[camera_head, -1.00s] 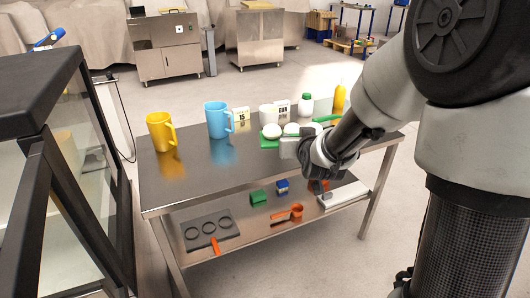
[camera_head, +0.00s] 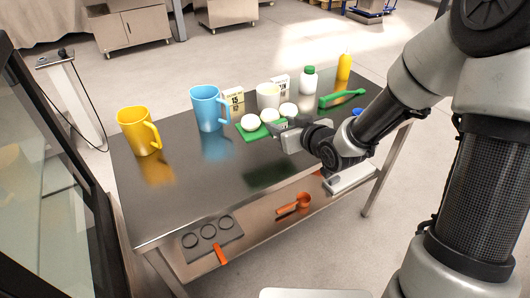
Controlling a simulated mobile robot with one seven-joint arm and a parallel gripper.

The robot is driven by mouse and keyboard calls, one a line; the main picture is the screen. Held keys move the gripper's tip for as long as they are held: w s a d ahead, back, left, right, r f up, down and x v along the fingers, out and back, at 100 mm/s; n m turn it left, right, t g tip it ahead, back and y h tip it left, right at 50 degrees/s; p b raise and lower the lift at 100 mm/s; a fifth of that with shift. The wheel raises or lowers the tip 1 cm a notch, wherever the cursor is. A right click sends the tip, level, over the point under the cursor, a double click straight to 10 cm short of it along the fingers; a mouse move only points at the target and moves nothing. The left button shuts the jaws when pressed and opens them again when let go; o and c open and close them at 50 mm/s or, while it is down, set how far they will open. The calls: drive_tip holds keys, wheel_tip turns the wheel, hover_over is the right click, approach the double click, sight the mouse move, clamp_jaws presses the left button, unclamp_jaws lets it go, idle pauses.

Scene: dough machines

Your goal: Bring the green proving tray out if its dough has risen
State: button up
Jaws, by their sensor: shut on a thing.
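The green proving tray (camera_head: 244,133) is at the right-middle of the steel table, with white rounded dough balls (camera_head: 250,122) on it, three of them visible. My gripper (camera_head: 284,135) is shut on the tray's near right edge. A dark green reflection shows on the tabletop below and apart from the tray, so it looks held above the surface. The gripper's jaws cover part of the tray's right side. How far the dough has risen is hard to judge at this size.
The steel table (camera_head: 190,190) holds a yellow jug (camera_head: 138,130), blue jug (camera_head: 207,108), number card (camera_head: 234,102), white cup (camera_head: 268,96), white bottle (camera_head: 308,80), yellow bottle (camera_head: 344,67) and green-handled tool (camera_head: 342,99). A glass-sided cabinet (camera_head: 50,170) stands left. The tabletop's front left is clear.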

drive_tip(key=shift+n+g+y, duration=0.3)
drive_tip(key=shift+n+y, duration=0.1)
drive_tip(key=shift+y, duration=0.1)
drive_tip(key=f, duration=0.2)
drive_tip(key=a+f+b, duration=0.1)
drive_tip(key=f, duration=0.1)
drive_tip(key=s+a+f+b, duration=0.1)
drive_tip(key=f, duration=0.1)
drive_tip(key=shift+f, duration=0.2)
drive_tip(key=shift+f+b, duration=0.55)
drive_tip(key=shift+f, duration=1.45)
drive_tip(key=shift+f, duration=0.2)
drive_tip(key=o, duration=1.3)
drive_tip(key=shift+c, duration=0.2)
drive_tip(key=shift+r, duration=0.1)
